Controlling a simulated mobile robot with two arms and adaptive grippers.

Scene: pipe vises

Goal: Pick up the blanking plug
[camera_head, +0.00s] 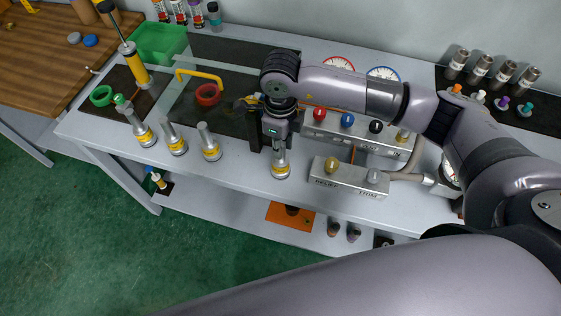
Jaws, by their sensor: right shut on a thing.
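My right gripper (266,141) points down at the fourth pipe stub (280,160), at the right end of the row along the bench's front. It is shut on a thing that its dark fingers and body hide. The stub's top is also hidden, so I cannot tell whether they touch. I cannot make out for sure which item is the blanking plug. Small orange (456,89), white, purple (502,103) and teal (525,108) plugs stand on the dark mat at the right. My left gripper is not in view.
Two bare-topped stubs (173,138) (209,142) stand left of my gripper. A valve block (345,178) and gauges (383,73) lie to its right. A yellow handle (200,76), red ring (207,95) and green bin (157,43) are behind at the left.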

